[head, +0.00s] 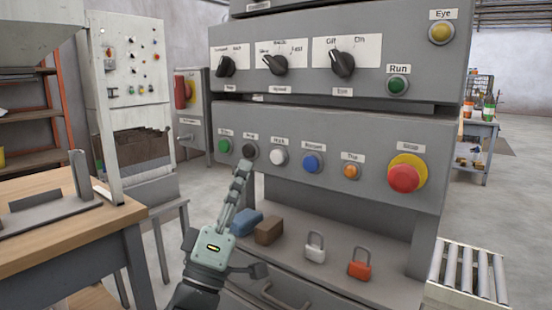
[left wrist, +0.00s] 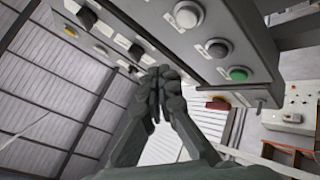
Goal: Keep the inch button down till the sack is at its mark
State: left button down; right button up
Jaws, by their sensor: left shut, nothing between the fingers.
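A grey control panel (head: 330,155) carries a row of buttons. From the left are a green button (head: 224,146), a black button (head: 249,152), a white button (head: 278,157), a blue button (head: 311,162) and an orange button (head: 351,171). Their small labels are too blurred to tell surely which says inch. My left gripper (head: 243,170) is shut and empty, its tips just below the black button in the head view. The left wrist view shows the tips apart from the black button (left wrist: 218,48). No sack at a mark is visible. My right gripper is out of view.
A red stop button (head: 404,178) sits at the panel's right. Above are several knobs and a green Run button (head: 397,85). Blue and brown blocks and two padlocks (head: 315,247) lie on the shelf below. A wooden table (head: 60,230) stands left, rollers (head: 468,270) right.

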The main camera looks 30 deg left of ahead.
aim_at(277, 157)
pick_arm(q)
jog(key=w, duration=0.6)
jog(key=shift+d, duration=0.25)
jog(key=shift+w, duration=0.15)
dwell(1.1)
jog(key=shift+w, duration=0.25)
